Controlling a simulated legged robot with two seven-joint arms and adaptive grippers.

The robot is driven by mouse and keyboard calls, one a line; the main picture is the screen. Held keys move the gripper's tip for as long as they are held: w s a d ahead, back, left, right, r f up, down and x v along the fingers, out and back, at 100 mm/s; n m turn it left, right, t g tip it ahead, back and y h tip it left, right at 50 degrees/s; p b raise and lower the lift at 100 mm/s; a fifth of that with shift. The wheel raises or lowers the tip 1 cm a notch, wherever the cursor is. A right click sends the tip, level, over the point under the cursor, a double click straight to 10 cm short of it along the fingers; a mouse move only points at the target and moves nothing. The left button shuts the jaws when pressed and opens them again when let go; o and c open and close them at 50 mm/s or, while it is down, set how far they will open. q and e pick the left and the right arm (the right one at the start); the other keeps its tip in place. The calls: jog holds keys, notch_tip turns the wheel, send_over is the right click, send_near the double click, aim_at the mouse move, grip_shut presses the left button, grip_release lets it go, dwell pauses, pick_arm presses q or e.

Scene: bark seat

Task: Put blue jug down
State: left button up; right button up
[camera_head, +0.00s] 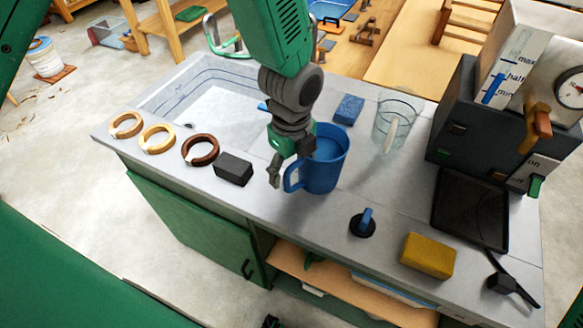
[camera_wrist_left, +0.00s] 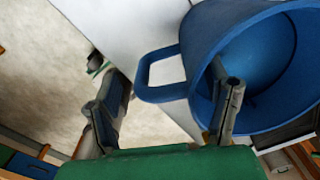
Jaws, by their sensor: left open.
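The blue jug (camera_head: 328,168) stands upright on the grey counter (camera_head: 300,232), its handle pointing to the front left. My left gripper (camera_head: 284,166) is at the jug's left side, close to the handle, with its fingers apart. In the left wrist view the jug (camera_wrist_left: 262,70) fills the upper right, with its open mouth and squared handle showing. There the left gripper (camera_wrist_left: 168,108) is open, one finger left of the handle and the other overlapping the jug's near rim. I cannot tell whether that finger touches the jug. My right gripper is not in view.
A dark block (camera_head: 233,169) and several rings lie left of the jug. A clear glass vessel (camera_head: 394,124) and a blue sponge-like block (camera_head: 348,109) are behind it. A sink (camera_head: 215,110) is back left.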

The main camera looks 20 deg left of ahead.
pick_arm(q)
jog(key=r, duration=1.1)
jog(key=shift+s+a, duration=0.1)
jog(key=shift+a, duration=0.1)
jog(key=shift+d, duration=0.2)
jog(key=shift+s+a+f, duration=0.1)
